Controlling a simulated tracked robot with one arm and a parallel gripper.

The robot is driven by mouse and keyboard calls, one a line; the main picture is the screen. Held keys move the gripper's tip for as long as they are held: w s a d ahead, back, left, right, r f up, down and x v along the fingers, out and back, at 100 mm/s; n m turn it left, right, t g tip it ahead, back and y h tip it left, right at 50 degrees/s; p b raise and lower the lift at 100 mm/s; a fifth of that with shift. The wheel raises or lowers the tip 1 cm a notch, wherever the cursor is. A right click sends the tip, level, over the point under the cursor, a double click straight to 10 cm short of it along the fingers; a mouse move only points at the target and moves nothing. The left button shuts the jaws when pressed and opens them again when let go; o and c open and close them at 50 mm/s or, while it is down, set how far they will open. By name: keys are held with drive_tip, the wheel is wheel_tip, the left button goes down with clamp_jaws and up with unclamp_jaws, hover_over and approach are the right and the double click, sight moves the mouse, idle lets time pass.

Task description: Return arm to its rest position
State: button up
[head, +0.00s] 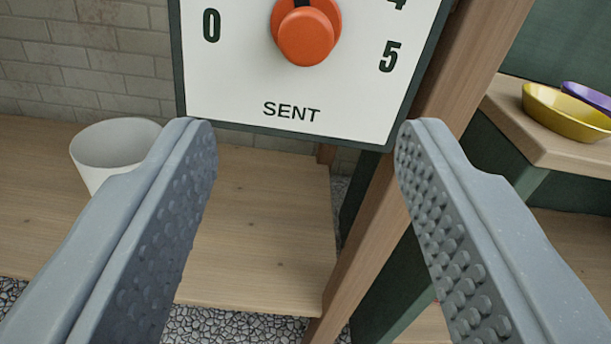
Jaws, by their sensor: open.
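My gripper (306,135) is open and empty, its two grey studded fingers spread wide at the left and right of the view. Beyond the fingertips is a white panel (240,80) with a dark frame, bearing an orange-red knob (306,36), the digits 0 and 5, and the word SENT. A dark mark shows at the top of the knob, which is partly cut off by the upper edge of the view. The fingertips overlap the panel's lower corners in the picture; I see no contact with the knob.
A white pot (115,145) stands on a wooden bench (260,230) at left, partly behind the left finger. A wooden post (385,225) rises right of the panel. A yellow dish (565,112) and a purple dish (590,98) sit on a wooden shelf (520,125). Gravel (250,325) lies below.

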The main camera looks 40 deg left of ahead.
drive_tip(key=shift+s+d, duration=0.2)
drive_tip(key=shift+d, duration=0.05)
idle(0.4)
